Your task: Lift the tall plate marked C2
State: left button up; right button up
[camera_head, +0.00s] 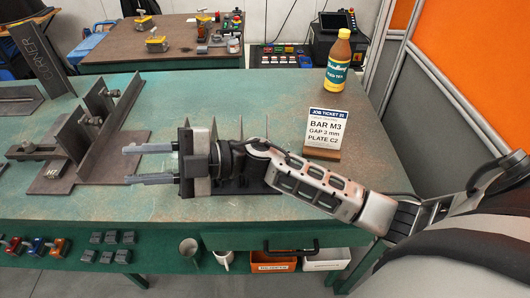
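My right gripper (130,164) reaches in from the right over the green table, pointing left. Its two fingers are apart with nothing between them. Behind and under its wrist is a dark rack (254,187) with thin upright plates (267,127) seen nearly edge-on. My arm covers much of the rack, and no C2 mark can be read on any plate. The job ticket (327,128) on a wooden stand reads BAR M3, GAP 3 mm, PLATE C2. My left gripper is not in view.
Left of my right gripper, a steel angle fixture (110,122) with a clamp (40,150) stands on a base plate. A dark plate marked CORNER (40,57) stands at the far left. A bottle (338,62) stands at the back right. Table space behind the rack is clear.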

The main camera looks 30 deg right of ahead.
jog(key=w+d+r+n+g+h+b, duration=0.1)
jog(key=w+d+n+g+h, duration=0.15)
jog(key=d+h, duration=0.9)
jog(key=w+d+r+n+g+h+b, duration=0.1)
jog(key=w+d+r+g+h, duration=0.15)
jog(key=d+h, duration=0.95)
jog(key=d+f+y, duration=0.1)
jog(key=f, duration=0.2)
jog(key=d+f+y+b, duration=0.1)
jog(key=f, duration=0.2)
jog(key=d+f+y, duration=0.1)
jog(key=f, duration=0.3)
jog(key=shift+w+d+y, duration=0.2)
jog(key=shift+w+y, duration=0.05)
jog(key=shift+f, duration=0.85)
jog(key=f, duration=0.4)
jog(key=shift+d+f+p, duration=0.15)
jog(key=shift+d+p, duration=0.05)
jog(key=shift+p, duration=0.2)
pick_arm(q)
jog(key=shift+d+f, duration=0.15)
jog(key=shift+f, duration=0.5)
pick_arm(e)
jog(key=shift+w+f, duration=0.1)
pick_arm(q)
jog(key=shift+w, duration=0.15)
